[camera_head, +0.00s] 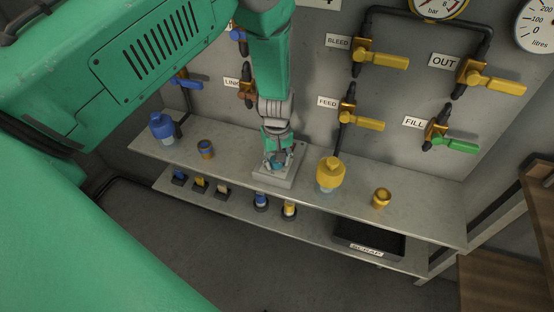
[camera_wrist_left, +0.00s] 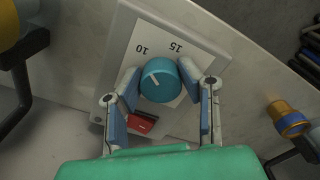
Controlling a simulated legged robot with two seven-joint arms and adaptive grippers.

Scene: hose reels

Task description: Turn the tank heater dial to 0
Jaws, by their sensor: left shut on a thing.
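The tank heater is a pale grey box (camera_head: 289,178) on the upper shelf in the head view. Its teal dial (camera_wrist_left: 160,80) has a white pointer line and shows in the left wrist view. The marks 10 and 15 are readable on its white scale plate (camera_wrist_left: 186,48); other marks are hidden. The pointer line aims roughly toward the 10 side. My left gripper (camera_head: 276,162) reaches down onto the box and is shut on the dial, one blue-padded finger on each side. A red switch (camera_wrist_left: 142,122) sits on the box beside the dial. My right gripper is not in view.
A yellow fitting (camera_head: 331,174) stands right of the heater, with a brass coupling (camera_head: 381,198) farther right. A blue fitting (camera_head: 162,127) and a blue-brass coupling (camera_head: 206,149) are left. Valves with yellow handles (camera_head: 362,123) line the wall. A dark scrap bin (camera_head: 368,240) is below.

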